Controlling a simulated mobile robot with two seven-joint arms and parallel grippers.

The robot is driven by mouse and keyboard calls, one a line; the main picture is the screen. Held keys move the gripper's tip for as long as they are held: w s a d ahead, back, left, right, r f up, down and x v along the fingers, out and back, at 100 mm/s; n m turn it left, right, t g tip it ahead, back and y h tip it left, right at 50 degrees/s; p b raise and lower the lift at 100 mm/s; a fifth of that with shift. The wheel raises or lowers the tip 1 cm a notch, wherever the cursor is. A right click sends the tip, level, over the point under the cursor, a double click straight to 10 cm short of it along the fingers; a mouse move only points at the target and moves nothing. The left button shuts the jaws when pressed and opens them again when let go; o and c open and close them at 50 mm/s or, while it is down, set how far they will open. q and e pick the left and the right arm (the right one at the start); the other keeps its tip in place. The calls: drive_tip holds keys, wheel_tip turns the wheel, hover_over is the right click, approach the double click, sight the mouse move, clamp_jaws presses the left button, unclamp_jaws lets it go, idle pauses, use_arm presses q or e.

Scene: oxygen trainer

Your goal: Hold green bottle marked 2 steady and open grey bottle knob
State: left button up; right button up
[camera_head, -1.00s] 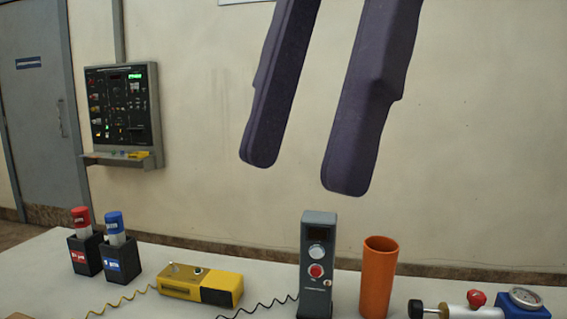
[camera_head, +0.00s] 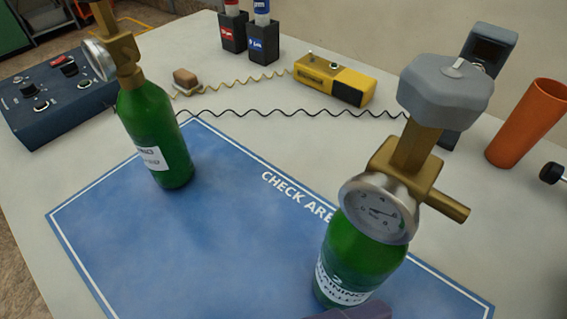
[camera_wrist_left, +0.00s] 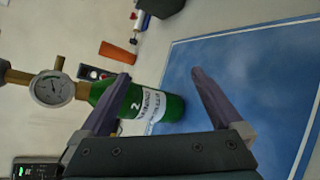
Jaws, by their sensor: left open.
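The green bottle marked 2 (camera_head: 362,258) stands upright on the blue check-area mat (camera_head: 225,235), at the right in the head view. It carries a round gauge (camera_head: 380,208), a brass valve and a grey knob (camera_head: 447,88) on top. In the left wrist view the bottle (camera_wrist_left: 150,106) lies sideways in the picture, its "2" label showing. My left gripper (camera_wrist_left: 160,76) is open, one finger overlapping the bottle near its shoulder and the other beyond its base; contact cannot be told. A purple piece of it shows at the head view's bottom edge. The right gripper is not in view.
A second green bottle (camera_head: 155,130) with a gauge stands at the mat's left side. Behind are a blue control box (camera_head: 60,105), a yellow device (camera_head: 333,80) with coiled cords, and an orange tube (camera_head: 527,122). The mat between the bottles is clear.

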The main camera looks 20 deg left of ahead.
sight(363, 245)
use_arm(q)
drive_tip(key=w+a+n+t, duration=0.2)
drive_tip(key=a+n+t, duration=0.4)
drive_tip(key=n, duration=0.8)
drive_tip(key=shift+y, duration=0.4)
drive_tip(key=x, duration=0.9)
drive_tip(key=shift+w+r, duration=0.15)
drive_tip(key=shift+r, duration=0.25)
drive_tip(key=shift+c, duration=0.2)
clamp_jaws()
